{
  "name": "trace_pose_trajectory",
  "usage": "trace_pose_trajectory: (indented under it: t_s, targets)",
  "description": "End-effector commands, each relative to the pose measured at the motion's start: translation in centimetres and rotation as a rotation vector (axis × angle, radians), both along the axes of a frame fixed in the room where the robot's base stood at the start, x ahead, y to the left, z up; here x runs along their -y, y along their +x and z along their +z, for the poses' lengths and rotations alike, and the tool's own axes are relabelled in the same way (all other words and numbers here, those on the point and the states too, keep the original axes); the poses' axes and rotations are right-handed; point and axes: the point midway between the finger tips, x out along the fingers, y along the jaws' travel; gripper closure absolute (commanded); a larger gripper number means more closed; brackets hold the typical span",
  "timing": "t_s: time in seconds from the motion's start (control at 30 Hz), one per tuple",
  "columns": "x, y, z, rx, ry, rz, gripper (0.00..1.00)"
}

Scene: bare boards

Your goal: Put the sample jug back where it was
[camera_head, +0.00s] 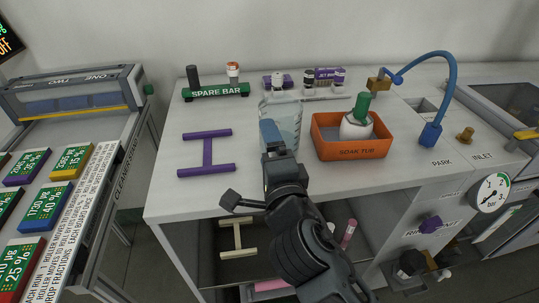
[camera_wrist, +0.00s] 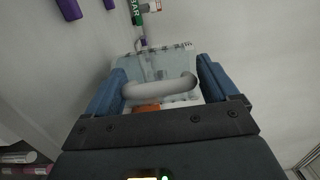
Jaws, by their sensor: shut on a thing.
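The sample jug is a clear, pale jug (camera_head: 291,119) at the middle of the white bench in the head view. My gripper (camera_head: 271,135) is in front of it, with its blue fingers shut on the jug. In the wrist view the jug (camera_wrist: 150,66) lies beyond the fingers, and its pale grey handle spans the space between the blue fingertips (camera_wrist: 160,90). My gripper and arm hide the jug's lower front, so I cannot tell whether its base touches the bench.
The orange soak tub (camera_head: 319,142) holding a white, green-capped bottle (camera_head: 357,121) stands close right. A purple H-shaped piece (camera_head: 207,153) lies left on otherwise clear bench. The green spare bar (camera_head: 216,92) and purple racks (camera_head: 327,75) are behind. A blue hose (camera_head: 446,83) arches right.

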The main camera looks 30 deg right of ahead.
Motion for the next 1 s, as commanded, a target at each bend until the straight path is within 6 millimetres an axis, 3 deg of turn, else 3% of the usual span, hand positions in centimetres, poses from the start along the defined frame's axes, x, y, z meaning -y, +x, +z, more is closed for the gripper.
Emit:
trace_pose_trajectory:
  t_s: [0.13, 0.6, 0.63, 0.77, 1.0]
  targets:
    - [0.0, 0.0, -1.6, 0.001, -0.001, 0.0, 0.7]
    - [0.0, 0.0, -2.2, 0.003, 0.0, 0.0, 0.7]
    - [0.0, 0.0, -2.2, 0.001, 0.001, 0.0, 0.12]
    - [0.0, 0.0, -2.1, 0.001, 0.0, 0.0, 0.0]
    - [0.0, 0.0, -2.0, 0.001, 0.0, 0.0, 0.0]
